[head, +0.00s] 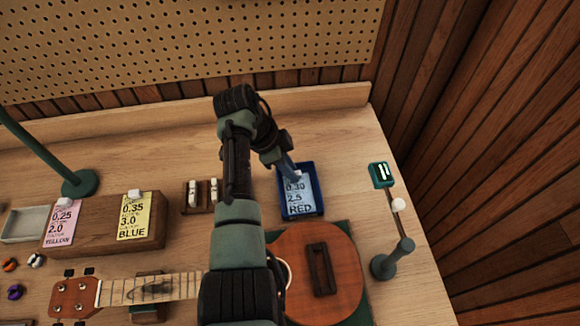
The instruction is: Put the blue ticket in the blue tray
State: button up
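The light blue ticket (299,200) lies in the dark blue tray (318,189), right of the middle of the bench. It reads 0.30, 2.5 and the word RED. A pale tab shows at its far end. My gripper (294,171) points down over that far end, close to the tab. My gripper's fingers are small and partly hidden, so I cannot tell whether they grip the tab or stand apart from it.
A wooden block (98,239) at the left holds a pink ticket (63,222) and a yellow ticket (134,216). A ukulele (338,262) lies in front of the tray. A small metal stand (392,257) with a display is at the right. A pegboard (180,45) is behind.

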jog(key=o, duration=0.3)
jog(key=shift+o, duration=0.2)
jog(key=shift+o, duration=0.5)
jog(key=shift+r, duration=0.1)
jog(key=shift+r, duration=0.15)
jog(key=shift+w+r+p, duration=0.2)
jog(key=shift+r+p, duration=0.8)
jog(key=shift+r, duration=0.15)
jog(key=r+p, duration=0.3)
jog(key=r, duration=0.1)
jog(key=shift+s+r+p, duration=0.15)
jog(key=shift+s+p, duration=0.05)
jog(key=shift+p, duration=0.2)
